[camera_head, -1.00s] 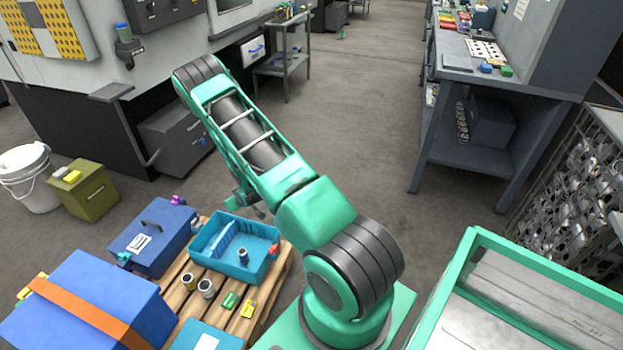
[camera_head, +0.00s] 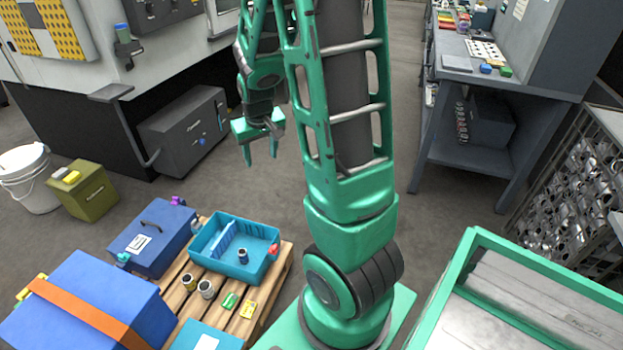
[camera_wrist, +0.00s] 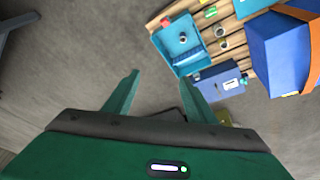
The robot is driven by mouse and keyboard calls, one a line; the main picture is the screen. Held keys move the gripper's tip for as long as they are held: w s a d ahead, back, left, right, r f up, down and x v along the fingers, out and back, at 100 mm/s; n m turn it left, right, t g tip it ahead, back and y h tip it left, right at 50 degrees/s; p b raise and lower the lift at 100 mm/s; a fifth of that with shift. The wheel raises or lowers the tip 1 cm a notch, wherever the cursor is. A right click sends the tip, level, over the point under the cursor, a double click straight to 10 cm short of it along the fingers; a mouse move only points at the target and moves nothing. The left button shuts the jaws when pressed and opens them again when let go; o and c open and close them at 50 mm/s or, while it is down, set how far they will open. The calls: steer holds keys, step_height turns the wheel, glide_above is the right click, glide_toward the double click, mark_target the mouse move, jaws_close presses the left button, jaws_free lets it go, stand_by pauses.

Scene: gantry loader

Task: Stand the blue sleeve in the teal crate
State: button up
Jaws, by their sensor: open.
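The teal crate (camera_head: 204,258) sits on a wooden pallet at the lower left in the head view; it also shows in the wrist view (camera_wrist: 159,42). The blue sleeve (camera_head: 243,257), a small dark-blue cylinder with a lighter top, stands upright inside the crate's right part, apart from my gripper. It also shows small in the wrist view (camera_wrist: 183,37). My gripper (camera_head: 262,160) is open and empty, its fingers pointing down, high above the floor beyond the crate. In the wrist view my gripper's fingers (camera_wrist: 159,77) are spread with nothing between them.
Two other sleeves, one yellowish (camera_head: 189,281) and one grey (camera_head: 206,289), stand on the pallet (camera_head: 262,300) beside green and yellow blocks. A blue toolbox (camera_head: 150,240) and a large blue box (camera_head: 85,300) are left of the crate.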

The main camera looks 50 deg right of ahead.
steer(key=s+a+r+g, duration=0.1)
steer(key=s+a+r, duration=0.1)
steer(key=s, duration=0.6)
steer(key=s+a+r+m+g+y, duration=0.1)
steer(key=s+a+r, duration=0.2)
steer(key=s, duration=0.6)
steer(key=s+a+r+m+g+y, duration=0.1)
steer(key=s+a+r, duration=0.2)
steer(key=s, duration=0.6)
step_height(320, 180, up, 2)
steer(key=shift+r, duration=0.2)
steer(key=shift+a, duration=0.1)
steer(key=shift+w+f, duration=0.25)
steer(key=shift+w, duration=0.3)
steer(key=shift+c, duration=0.6)
